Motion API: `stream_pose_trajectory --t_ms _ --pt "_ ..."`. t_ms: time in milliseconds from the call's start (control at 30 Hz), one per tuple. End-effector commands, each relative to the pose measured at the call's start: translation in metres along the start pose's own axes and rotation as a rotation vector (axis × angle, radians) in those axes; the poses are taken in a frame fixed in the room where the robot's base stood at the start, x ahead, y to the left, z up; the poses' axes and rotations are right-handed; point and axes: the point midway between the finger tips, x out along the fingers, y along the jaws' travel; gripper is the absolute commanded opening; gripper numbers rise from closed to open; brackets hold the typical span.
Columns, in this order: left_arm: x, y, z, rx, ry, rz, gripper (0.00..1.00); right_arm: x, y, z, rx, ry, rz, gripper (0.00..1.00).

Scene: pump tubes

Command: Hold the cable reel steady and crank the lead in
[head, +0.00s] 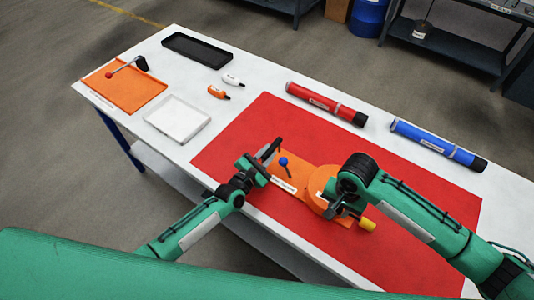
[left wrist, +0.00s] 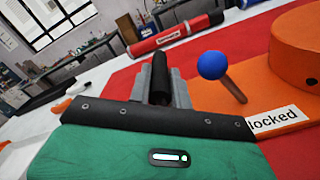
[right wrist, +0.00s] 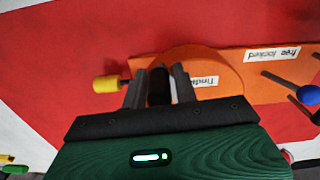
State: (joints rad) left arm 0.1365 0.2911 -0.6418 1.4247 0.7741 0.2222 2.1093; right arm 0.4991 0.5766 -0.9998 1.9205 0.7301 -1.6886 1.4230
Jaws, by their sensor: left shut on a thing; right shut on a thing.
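The orange cable reel lies on a red mat (head: 225,153). It has a flat base (head: 287,166) and a round drum (head: 318,183). A blue-knobbed lever (head: 283,162) stands by the "free locked" label and also shows in the left wrist view (left wrist: 212,66). My left gripper (head: 270,153) is shut on a dark grip (left wrist: 159,78) at the base's left end. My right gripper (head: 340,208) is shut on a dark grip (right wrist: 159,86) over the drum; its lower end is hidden. A yellow end piece (right wrist: 106,84) sticks out beside the drum.
Red (head: 325,103) and blue (head: 437,145) tubes lie along the back. Small white (head: 232,80) and orange (head: 218,92) bottles lie near a white tray (head: 178,120). Further left are a black tray (head: 197,50) and an orange tray (head: 125,90) holding a red-knobbed part (head: 110,75).

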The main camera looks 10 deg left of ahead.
Motion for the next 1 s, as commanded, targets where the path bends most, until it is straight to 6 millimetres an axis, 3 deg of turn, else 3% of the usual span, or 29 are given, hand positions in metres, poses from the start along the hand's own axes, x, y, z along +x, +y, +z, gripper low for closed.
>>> stream_pose_trajectory --t_ms 1000 --pt "-0.001 -0.002 -0.002 0.001 0.003 -0.005 0.0 0.0 -0.019 0.005 0.24 0.004 0.0 0.07"
